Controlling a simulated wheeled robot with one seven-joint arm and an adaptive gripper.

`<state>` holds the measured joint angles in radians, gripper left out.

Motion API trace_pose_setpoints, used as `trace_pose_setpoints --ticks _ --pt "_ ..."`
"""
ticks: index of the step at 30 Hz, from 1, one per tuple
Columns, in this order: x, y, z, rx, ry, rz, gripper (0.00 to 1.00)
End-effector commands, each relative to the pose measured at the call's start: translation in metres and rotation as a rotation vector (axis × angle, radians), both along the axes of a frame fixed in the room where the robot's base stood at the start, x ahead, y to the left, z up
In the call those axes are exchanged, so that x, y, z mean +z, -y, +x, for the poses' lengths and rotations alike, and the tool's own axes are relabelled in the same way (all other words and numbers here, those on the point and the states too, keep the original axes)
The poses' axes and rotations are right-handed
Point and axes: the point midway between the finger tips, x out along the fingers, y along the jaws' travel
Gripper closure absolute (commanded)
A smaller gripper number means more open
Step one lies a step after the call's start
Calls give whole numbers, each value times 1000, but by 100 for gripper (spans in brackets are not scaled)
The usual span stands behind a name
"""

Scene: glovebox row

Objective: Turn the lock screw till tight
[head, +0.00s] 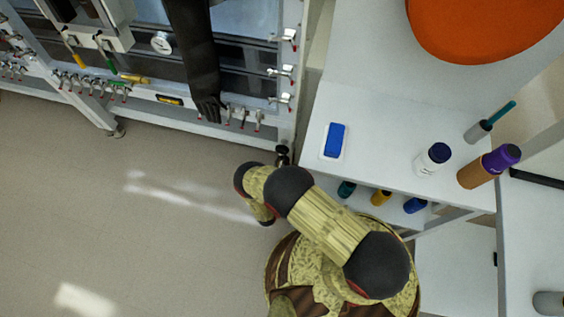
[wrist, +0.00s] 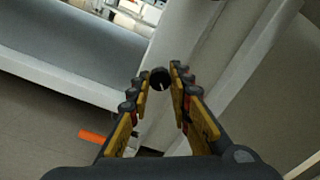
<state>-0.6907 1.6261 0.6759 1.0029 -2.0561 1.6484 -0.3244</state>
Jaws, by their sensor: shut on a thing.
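The lock screw shows in the wrist view as a small round black knob (wrist: 159,77) with a pale mark on its face. It sits beside a white frame post. My gripper (wrist: 161,85) has its two yellow and black fingers closed in on the knob from both sides, with the tips at its edges. In the head view my arm reaches to the lower right corner of the glovebox frame (head: 268,128). A small dark part shows there at the arm's end; I cannot tell whether it is screw or gripper.
A white bench (head: 320,180) stands right of the arm, with a blue and white box (head: 335,141), a white bottle (head: 433,158) and a brown bottle (head: 482,171) on it. A black glove (head: 195,60) hangs from the glovebox. Floor at left is clear.

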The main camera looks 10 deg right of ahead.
Motion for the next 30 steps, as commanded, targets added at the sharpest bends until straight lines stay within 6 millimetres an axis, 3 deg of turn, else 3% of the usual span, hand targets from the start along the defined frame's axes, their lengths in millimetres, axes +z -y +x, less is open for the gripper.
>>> trace_pose_setpoints --ticks 18,30 --pt "-2 1 -1 0 202 504 100" --pt "-2 0 -1 -1 269 668 100"
